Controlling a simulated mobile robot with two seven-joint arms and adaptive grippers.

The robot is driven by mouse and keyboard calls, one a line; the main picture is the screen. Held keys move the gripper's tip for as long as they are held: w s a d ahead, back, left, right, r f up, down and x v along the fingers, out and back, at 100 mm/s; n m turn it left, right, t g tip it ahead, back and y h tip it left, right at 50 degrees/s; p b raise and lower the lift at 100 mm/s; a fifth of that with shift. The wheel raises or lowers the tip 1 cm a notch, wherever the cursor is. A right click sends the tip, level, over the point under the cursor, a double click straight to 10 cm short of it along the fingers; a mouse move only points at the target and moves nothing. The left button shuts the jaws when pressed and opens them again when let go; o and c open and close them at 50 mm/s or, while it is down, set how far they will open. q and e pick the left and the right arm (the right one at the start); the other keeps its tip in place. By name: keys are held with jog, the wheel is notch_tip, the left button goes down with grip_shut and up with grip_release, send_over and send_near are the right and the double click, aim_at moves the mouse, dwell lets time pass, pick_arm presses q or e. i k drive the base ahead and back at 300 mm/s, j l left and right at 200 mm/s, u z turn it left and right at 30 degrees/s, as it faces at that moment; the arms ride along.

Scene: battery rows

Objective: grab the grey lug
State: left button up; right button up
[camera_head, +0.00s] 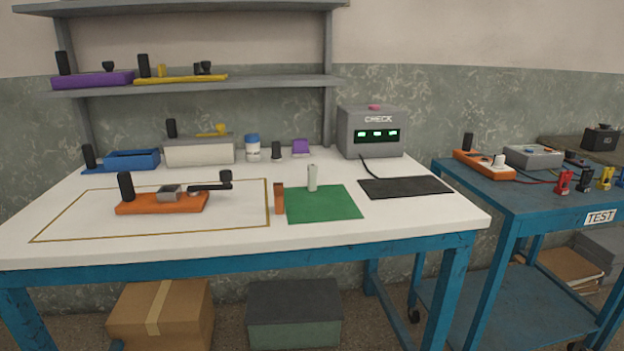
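A small light-grey upright piece (312,178) stands on the back part of the green mat (325,208); it looks like the grey lug. A grey block (169,191) sits on the orange base (150,206), between a black post (126,186) and a black lever (215,186); I cannot tell whether it is also a lug. An orange upright piece (279,198) stands at the left edge of the green mat. Neither of my grippers is in view.
A grey CHECK box (371,136) stands at the back right, with a black pad (405,187) in front. A white-and-blue jar (252,148), a black piece (276,151) and a purple piece (300,147) line the back. The white table's front strip is clear.

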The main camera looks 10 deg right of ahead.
aim_at(312, 168)
jog(key=i+j+z, duration=0.1)
jog(key=z, duration=2.1)
jog(key=j, duration=0.4)
jog(key=k+j, duration=0.15)
jog(key=j, duration=0.6)
jog(key=k+z, duration=0.05)
